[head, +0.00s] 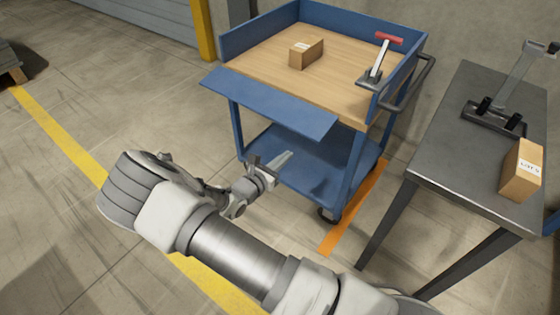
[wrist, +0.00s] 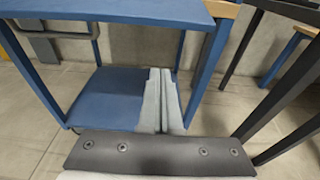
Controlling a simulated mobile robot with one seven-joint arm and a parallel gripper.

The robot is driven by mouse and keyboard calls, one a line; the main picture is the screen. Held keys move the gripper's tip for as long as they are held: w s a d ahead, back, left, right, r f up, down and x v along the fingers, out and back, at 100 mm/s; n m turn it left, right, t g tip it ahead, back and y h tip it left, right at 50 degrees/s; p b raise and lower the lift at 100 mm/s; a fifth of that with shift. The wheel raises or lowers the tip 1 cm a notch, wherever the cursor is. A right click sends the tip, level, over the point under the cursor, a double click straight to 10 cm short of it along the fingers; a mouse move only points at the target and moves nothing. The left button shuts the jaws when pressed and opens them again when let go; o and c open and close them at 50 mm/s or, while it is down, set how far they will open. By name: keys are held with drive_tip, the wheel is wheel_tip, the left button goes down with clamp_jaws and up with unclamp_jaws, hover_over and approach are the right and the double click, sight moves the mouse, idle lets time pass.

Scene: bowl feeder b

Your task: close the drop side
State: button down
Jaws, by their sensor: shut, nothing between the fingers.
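The blue drop side (head: 272,103) of the cart hangs out from the near edge of the wooden cart top (head: 330,92). It sticks out roughly level, a little below the top. In the wrist view the underside edge of a blue panel (wrist: 120,10) crosses the top of the picture. My gripper (head: 286,157) is below and in front of the drop side, apart from it, near the cart's lower blue shelf (head: 310,165). Its two fingers (wrist: 161,100) are together with nothing between them.
A cardboard box (head: 306,53) and a red-handled clamp (head: 382,60) are on the cart top. A dark table (head: 455,150) stands close at the right, with another box (head: 521,170) and a metal lever device (head: 500,105). Open floor lies to the left.

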drive_tip(key=b+x, duration=0.2)
drive_tip(key=x, duration=0.4)
drive_tip(key=r, duration=0.4)
drive_tip(key=shift+s+a, duration=0.3)
drive_tip(key=shift+s, duration=0.05)
drive_tip(key=shift+r+g+p, duration=0.3)
drive_tip(key=shift+r+p, duration=0.1)
drive_tip(key=shift+p, duration=0.35)
